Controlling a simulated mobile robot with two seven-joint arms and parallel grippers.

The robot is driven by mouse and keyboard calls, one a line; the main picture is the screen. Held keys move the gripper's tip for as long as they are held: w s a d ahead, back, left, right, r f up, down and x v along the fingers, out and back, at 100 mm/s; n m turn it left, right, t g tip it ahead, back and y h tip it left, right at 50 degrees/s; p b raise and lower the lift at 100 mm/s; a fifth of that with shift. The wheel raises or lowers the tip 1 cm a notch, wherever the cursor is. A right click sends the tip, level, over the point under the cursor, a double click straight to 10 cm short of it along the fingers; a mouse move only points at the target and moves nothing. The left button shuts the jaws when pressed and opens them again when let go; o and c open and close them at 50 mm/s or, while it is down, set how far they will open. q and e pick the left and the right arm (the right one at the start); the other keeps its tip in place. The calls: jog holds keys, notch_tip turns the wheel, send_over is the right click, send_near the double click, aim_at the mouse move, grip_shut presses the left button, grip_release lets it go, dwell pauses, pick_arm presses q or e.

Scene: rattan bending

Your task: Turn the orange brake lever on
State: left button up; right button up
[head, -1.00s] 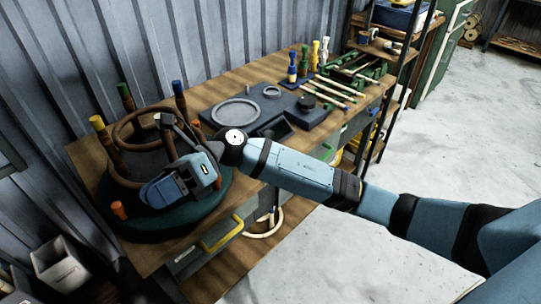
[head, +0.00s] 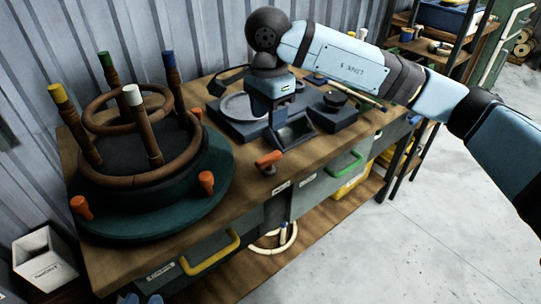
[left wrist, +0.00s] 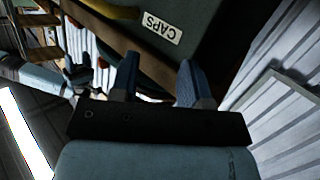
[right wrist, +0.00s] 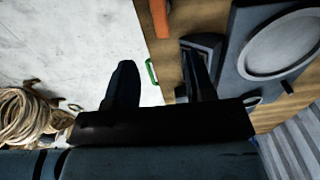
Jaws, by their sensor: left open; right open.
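The orange brake lever (head: 268,160) stands at the bench's front edge, right of the round turntable (head: 215,205). Its orange handle also shows at the top of the right wrist view (right wrist: 160,18). My right gripper (head: 272,118) points down over the dark fixture, behind the lever. In the right wrist view its fingers (right wrist: 158,57) are apart and empty, with the lever beyond them. My left gripper (head: 142,299) barely shows at the bottom edge of the head view. In the left wrist view its fingers (left wrist: 160,62) are apart and empty, near the drawer labelled CAPS (left wrist: 162,28).
The turntable carries brown rings, colour-capped posts and orange knobs (head: 80,207). A dark fixture with a round plate (head: 240,106) and an open tray (head: 292,134) lies on the bench. Drawers with a yellow handle (head: 210,253) and green handle (head: 344,165) face the floor.

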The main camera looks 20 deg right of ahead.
aim_at(269, 157)
notch_tip(269, 157, down, 10)
jog(key=shift+f+b, duration=0.1)
jog(key=shift+b, duration=0.85)
jog(key=shift+f, duration=0.4)
pick_arm(q)
jog(key=r, duration=0.1)
jog(key=d+r+t+h, duration=0.1)
jog(key=r, duration=0.1)
jog(key=r+t, duration=0.1)
jog(key=shift+w+d+r+h, duration=0.2)
jog(key=shift+w+d+h, duration=0.05)
jog(key=shift+d+h, duration=0.1)
pick_arm(e)
grip_shut()
pick_arm(q)
jog(key=shift+f, duration=0.2)
